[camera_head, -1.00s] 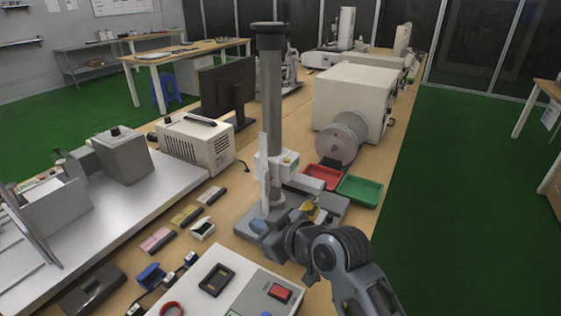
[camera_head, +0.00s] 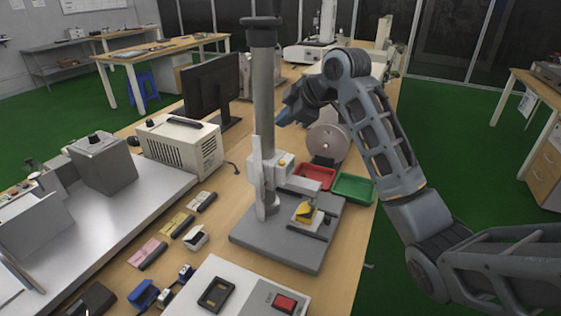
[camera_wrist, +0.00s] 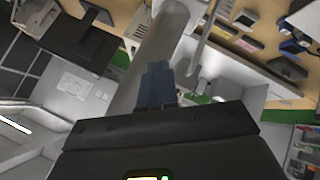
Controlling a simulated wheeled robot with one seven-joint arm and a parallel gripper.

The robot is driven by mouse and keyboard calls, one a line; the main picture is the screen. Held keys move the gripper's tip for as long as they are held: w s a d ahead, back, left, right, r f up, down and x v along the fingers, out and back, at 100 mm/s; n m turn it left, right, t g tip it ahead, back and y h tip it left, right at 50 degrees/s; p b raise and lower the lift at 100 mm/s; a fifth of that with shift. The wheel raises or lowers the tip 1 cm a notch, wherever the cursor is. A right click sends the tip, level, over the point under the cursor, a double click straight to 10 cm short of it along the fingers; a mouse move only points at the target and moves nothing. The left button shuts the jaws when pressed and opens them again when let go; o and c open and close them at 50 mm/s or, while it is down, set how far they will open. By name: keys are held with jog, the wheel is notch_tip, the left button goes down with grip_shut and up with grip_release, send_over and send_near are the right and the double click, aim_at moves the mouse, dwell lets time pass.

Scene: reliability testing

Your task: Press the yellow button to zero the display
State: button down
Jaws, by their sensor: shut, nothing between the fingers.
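A small yellow button (camera_head: 281,162) shows on the white gauge box (camera_head: 288,172) on the grey column (camera_head: 264,100) of a test stand. The display itself cannot be made out. My gripper (camera_head: 281,121) is raised just right of the column, above and apart from the gauge box. Its blue fingers are together and empty in the wrist view (camera_wrist: 155,82), in front of the pale column (camera_wrist: 150,50). A yellow and black piece (camera_head: 306,212) sits on the stand's grey base (camera_head: 275,240).
A red tray (camera_head: 313,176) and a green tray (camera_head: 353,188) lie right of the stand. A white panel with a red switch (camera_head: 285,303) is in front. A boxy instrument (camera_head: 180,145) and a monitor (camera_head: 212,88) stand left.

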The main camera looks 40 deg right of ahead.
jog(key=shift+f, duration=0.1)
jog(key=b, duration=0.7)
send_over(284, 165)
notch_tip(284, 165, down, 9)
jog(key=shift+r, duration=0.15)
dwell(1.8)
jog(key=shift+f, duration=0.4)
jog(key=shift+f, duration=0.35)
dwell(0.7)
jog(key=shift+r, duration=0.15)
jog(key=shift+r+p, duration=0.55)
jog(key=shift+r, duration=0.1)
jog(key=shift+r, duration=0.1)
